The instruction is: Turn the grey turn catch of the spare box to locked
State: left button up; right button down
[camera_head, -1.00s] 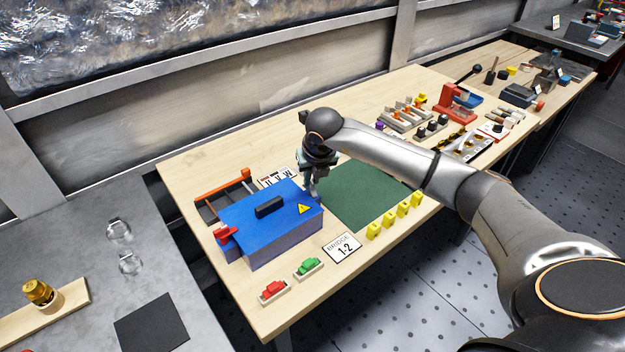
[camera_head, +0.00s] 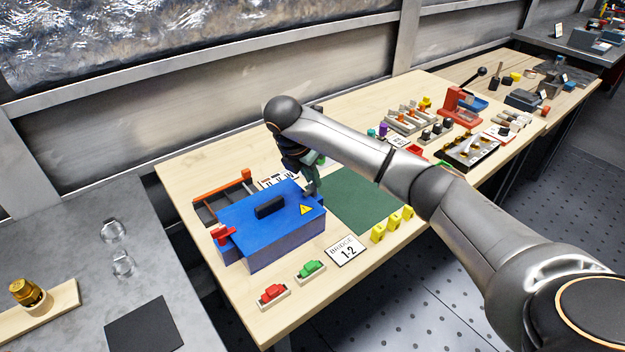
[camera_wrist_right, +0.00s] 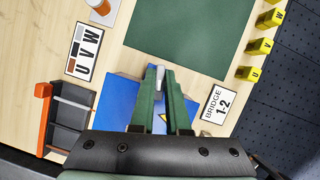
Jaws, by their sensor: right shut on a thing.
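The blue spare box (camera_head: 262,236) stands on the near left of the wooden bench with its lid down. My right gripper (camera_head: 313,190) points down at the box's right edge. In the right wrist view my right gripper (camera_wrist_right: 158,78) is shut on the small grey turn catch (camera_wrist_right: 160,72) at the edge of the blue box (camera_wrist_right: 118,103). The fingers hide most of the catch, so its exact angle cannot be told. My left gripper is in neither view.
A black handle (camera_head: 270,206) and a red latch (camera_head: 222,235) are on the box. A green mat (camera_head: 362,205) lies right of it. Yellow tags (camera_head: 378,232), a BRIDGE 1-2 card (camera_head: 345,250), and red (camera_head: 271,293) and green (camera_head: 310,270) pieces sit nearby.

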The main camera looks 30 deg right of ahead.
jog(key=shift+w+m+g, duration=0.1)
jog(key=shift+m+g, duration=0.3)
jog(key=shift+m, duration=0.9)
jog(key=c, duration=0.9)
grip_release()
jog(key=shift+r, duration=0.1)
jog(key=shift+a+r+b, duration=0.2)
jog(key=shift+r+b, duration=0.1)
jog(key=v, duration=0.5)
notch_tip(320, 180, up, 6)
jog(key=p, duration=0.2)
send_over(304, 194)
jog(key=a, duration=0.2)
jog(key=shift+w+a+r, duration=0.1)
jog(key=shift+w, duration=0.15)
